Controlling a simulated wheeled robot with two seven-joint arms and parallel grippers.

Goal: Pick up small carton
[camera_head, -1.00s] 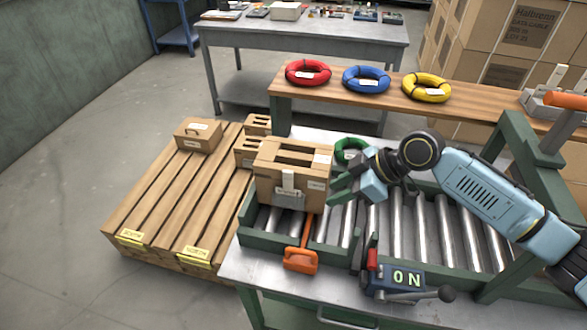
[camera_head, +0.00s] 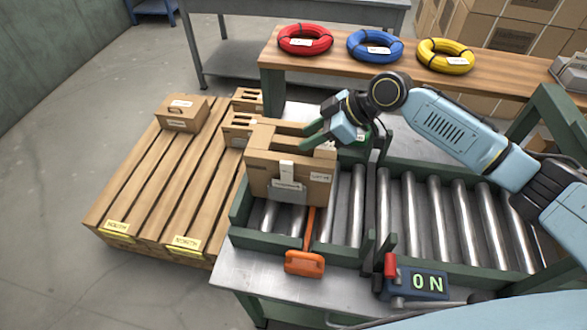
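A small closed carton (camera_head: 183,113) with a pale label on top sits at the far left end of the wooden pallet (camera_head: 150,185). A larger brown carton (camera_head: 290,185) with open slots on top and white labels stands on the left end of the roller conveyor. My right gripper (camera_head: 311,132) is at the top right of this larger carton, its green fingers pointing left and apart. It holds nothing that I can see; whether it touches the carton is unclear. It is well away from the small carton. My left gripper is not in view.
Two slotted cartons (camera_head: 240,128) stand at the pallet's right edge, behind the larger carton. Red (camera_head: 305,40), blue (camera_head: 375,46) and yellow (camera_head: 446,56) coils lie on the wooden shelf.

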